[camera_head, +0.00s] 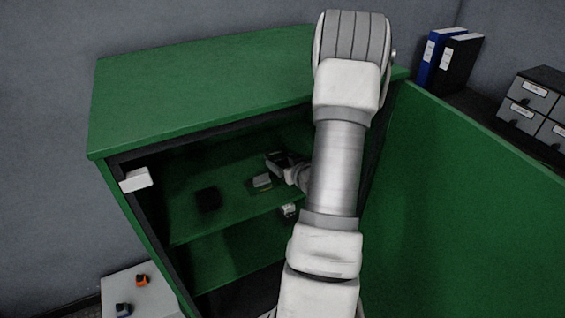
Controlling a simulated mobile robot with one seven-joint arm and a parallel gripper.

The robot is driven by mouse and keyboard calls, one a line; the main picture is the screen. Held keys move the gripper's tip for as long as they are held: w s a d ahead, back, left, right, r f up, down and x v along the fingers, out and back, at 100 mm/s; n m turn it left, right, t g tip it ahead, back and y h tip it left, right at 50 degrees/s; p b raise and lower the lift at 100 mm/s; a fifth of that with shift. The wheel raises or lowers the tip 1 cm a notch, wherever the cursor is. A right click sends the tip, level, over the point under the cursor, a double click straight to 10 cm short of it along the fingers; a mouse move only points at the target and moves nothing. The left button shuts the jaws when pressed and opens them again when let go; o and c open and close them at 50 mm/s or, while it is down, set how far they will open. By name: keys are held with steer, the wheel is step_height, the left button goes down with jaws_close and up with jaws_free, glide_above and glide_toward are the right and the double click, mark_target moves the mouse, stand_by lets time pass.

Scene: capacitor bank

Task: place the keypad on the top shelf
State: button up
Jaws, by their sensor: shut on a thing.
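The green cabinet (205,95) stands open, with the top shelf (235,215) inside it. My gripper (272,170) is inside the cabinet, above this shelf and under the cabinet's roof. It is small and dim here, and my arm covers part of the view. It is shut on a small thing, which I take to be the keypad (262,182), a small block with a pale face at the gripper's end. I cannot tell whether the block touches the shelf. A dark square patch (208,199) shows on the shelf to the left; it may be an object or a shadow.
A small pale thing (289,210) is near the shelf's front edge beside my arm. A white block (135,180) is at the cabinet's left front edge. The open green door (470,200) stands right. A grey surface (145,300) at lower left holds small orange and blue-grey items.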

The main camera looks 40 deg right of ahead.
steer(key=shift+f, duration=0.2)
steer(key=o, duration=1.3)
steer(key=shift+r, duration=0.1)
steer(key=shift+r, duration=0.2)
steer(key=p+v, duration=0.3)
steer(key=v, duration=0.9)
steer(key=shift+f, duration=0.1)
